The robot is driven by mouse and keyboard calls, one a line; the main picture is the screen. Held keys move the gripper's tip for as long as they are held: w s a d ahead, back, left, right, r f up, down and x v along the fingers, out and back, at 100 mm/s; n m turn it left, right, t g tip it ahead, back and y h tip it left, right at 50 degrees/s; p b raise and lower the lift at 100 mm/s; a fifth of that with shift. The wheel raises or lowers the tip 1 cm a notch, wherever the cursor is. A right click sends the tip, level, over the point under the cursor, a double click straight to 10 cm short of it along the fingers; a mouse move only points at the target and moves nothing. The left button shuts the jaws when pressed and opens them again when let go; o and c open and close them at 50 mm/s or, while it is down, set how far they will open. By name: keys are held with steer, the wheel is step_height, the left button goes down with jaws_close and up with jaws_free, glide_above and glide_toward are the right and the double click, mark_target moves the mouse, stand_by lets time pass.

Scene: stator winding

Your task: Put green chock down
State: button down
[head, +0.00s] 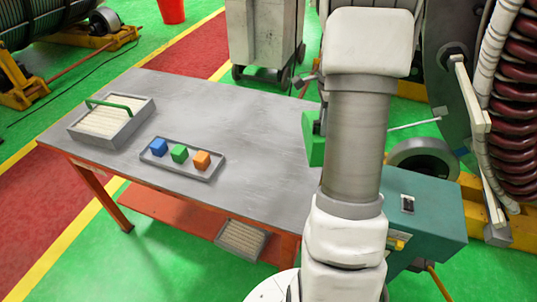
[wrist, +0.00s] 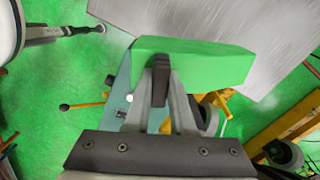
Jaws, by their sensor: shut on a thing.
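The green chock (wrist: 205,60) is a plain bright green block in the wrist view. My gripper (wrist: 160,72) is shut on it, with a dark finger pressed against its near face. The far finger is hidden behind the chock. In the head view the chock (head: 313,150) shows at the right end of the grey table (head: 250,115), partly hidden by my arm. In the wrist view the table surface lies beyond the chock at upper right, with green floor below and left. I cannot tell the gap between chock and table.
A tray (head: 172,172) with blue, green and orange cubes and a box with a green handle (head: 126,130) stand on the table's left part. The table's middle is clear. A teal cabinet (head: 430,225) and a large machine with dark red coils (head: 515,110) stand at right.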

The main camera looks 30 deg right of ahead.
steer(key=s+a+f+p, duration=0.1)
steer(key=s+a+f, duration=0.2)
steer(key=a+f, duration=0.7)
steer(key=shift+s+a+f, duration=0.3)
steer(key=shift+s+f, duration=0.05)
steer(key=shift+s, duration=0.05)
steer(key=shift+f, duration=0.15)
steer(key=c, duration=0.8)
jaws_free()
steer(key=shift+o, duration=0.2)
